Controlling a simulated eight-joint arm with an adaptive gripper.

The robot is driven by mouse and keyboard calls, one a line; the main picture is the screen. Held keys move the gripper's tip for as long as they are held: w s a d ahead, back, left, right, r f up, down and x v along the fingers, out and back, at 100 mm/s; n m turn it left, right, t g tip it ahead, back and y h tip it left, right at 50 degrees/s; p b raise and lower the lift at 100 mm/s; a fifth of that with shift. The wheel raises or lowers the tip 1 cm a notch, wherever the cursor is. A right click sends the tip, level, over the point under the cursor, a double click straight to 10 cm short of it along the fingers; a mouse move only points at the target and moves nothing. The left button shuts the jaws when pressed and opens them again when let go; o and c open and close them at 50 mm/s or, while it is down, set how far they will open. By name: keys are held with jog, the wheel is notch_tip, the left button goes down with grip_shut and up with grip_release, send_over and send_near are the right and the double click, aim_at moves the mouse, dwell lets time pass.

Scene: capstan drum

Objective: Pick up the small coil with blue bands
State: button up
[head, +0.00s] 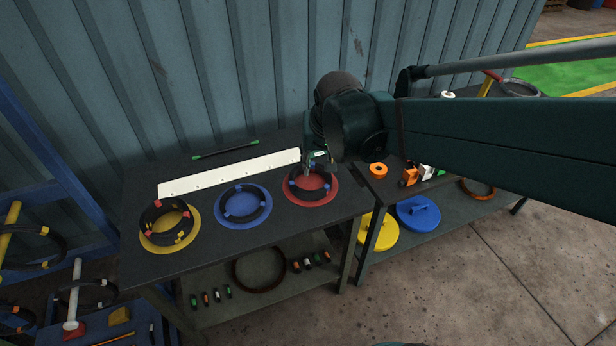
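A black coil with blue bands (292,187) sits on a red disc (318,197) at the right end of the dark table. Another black coil with blue bands (226,212) lies on a blue disc (243,222) in the middle. A black coil with red bands (158,203) sits on a yellow disc (160,246) at the left. My gripper (316,168) points down over the back part of the red disc's coil. Its fingertips are small and partly hidden, so I cannot tell if they touch the coil or are closed.
A white strip (215,175) and a green-ended black rod (225,149) lie behind the discs. A corrugated wall (200,70) stands close behind the table. An orange ring (378,170) and small blocks (409,176) are on the right table. Lower shelves hold more coils and lids.

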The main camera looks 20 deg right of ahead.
jog(key=w+d+f+m+g, duration=0.25)
jog(key=w+d+f, duration=0.25)
jog(key=w+f, duration=0.3)
jog(key=m, duration=0.2)
send_near(328, 183)
jog(key=shift+w+a+f+m+g+b, duration=0.25)
jog(key=shift+w+f+g+b, duration=0.1)
jog(key=shift+w+f+g, duration=0.15)
jog(key=shift+w+d+f, duration=0.1)
jog(key=shift+d+f, duration=0.1)
jog(key=shift+f, duration=1.05)
jog(key=shift+w+d+f, duration=0.15)
jog(key=shift+f, duration=1.15)
jog(key=shift+w+d+f, duration=0.15)
jog(key=shift+f, duration=1.1)
grip_shut()
